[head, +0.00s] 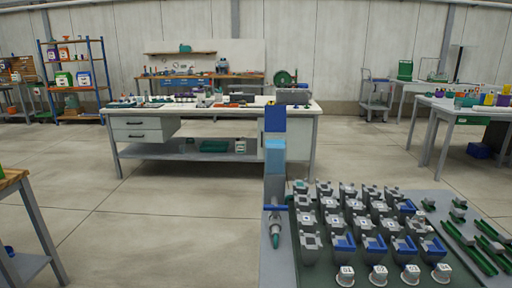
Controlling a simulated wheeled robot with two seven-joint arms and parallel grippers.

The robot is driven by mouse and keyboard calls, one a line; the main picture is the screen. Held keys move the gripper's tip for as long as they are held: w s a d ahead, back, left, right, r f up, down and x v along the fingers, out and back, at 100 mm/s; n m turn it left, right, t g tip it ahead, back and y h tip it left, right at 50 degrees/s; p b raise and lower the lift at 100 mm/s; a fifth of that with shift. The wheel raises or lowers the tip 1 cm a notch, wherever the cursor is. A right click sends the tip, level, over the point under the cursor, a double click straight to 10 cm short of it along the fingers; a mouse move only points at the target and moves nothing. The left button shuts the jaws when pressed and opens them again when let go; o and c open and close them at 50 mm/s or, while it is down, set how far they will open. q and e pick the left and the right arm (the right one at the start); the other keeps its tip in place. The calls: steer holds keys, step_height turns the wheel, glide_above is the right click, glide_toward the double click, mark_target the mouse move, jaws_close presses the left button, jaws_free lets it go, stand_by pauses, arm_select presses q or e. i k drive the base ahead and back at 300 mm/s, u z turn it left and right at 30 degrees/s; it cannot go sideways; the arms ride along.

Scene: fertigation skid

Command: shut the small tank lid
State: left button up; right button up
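I cannot make out a small tank or its lid anywhere in the head view. Neither of my grippers shows in it.
A near table (268,272) bears a tray with several grey holders (310,242), white-topped caps (378,274) and green rails (460,232). A tall blue piece (275,158) stands at its left edge. A workbench (220,114) stands beyond. Open floor (150,195) lies left.

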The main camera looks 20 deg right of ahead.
mark_target(274, 116)
steer(key=u, duration=0.45)
steer(key=i, duration=5.3)
steer(key=z, duration=4.6)
steer(key=i, duration=1.6)
steer(key=u, duration=0.05)
